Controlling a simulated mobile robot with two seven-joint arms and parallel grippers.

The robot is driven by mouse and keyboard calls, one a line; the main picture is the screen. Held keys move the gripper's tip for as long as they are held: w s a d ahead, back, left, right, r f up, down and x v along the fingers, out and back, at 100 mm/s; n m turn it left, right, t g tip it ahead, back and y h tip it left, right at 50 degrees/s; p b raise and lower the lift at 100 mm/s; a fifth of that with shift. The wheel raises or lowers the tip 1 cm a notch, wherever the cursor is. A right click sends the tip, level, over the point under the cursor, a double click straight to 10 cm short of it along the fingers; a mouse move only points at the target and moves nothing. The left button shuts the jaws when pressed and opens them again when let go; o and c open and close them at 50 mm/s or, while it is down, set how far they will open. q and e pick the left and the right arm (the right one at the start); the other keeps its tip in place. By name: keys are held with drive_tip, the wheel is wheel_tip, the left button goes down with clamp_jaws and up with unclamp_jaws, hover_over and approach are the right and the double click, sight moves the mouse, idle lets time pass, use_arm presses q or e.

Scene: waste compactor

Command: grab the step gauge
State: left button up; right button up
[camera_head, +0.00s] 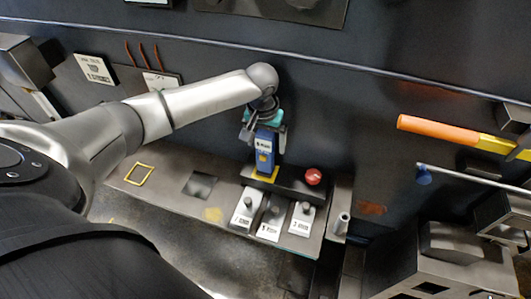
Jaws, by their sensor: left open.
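A blue upright block with a small white label (264,152), which looks like the step gauge, stands on a yellow-edged spot of a dark raised block at the back of the bench. Its label is too small to read surely. My left gripper (262,128) comes down from above, with teal fingers around the block's upper part. The fingers are open; whether either touches the block cannot be told. The gripper hides the block's top. My right gripper is not in view.
A red button (313,177) sits just right of the block. Labelled plates with knobs (271,219) stand in front. A yellow square outline (139,174) marks bare bench at left. An orange-handled tool (438,130) is on the wall at right.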

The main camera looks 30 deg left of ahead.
use_arm(q)
drive_tip(key=shift+f, duration=0.7)
drive_tip(key=shift+c, duration=0.3)
drive_tip(key=shift+w, duration=0.1)
clamp_jaws()
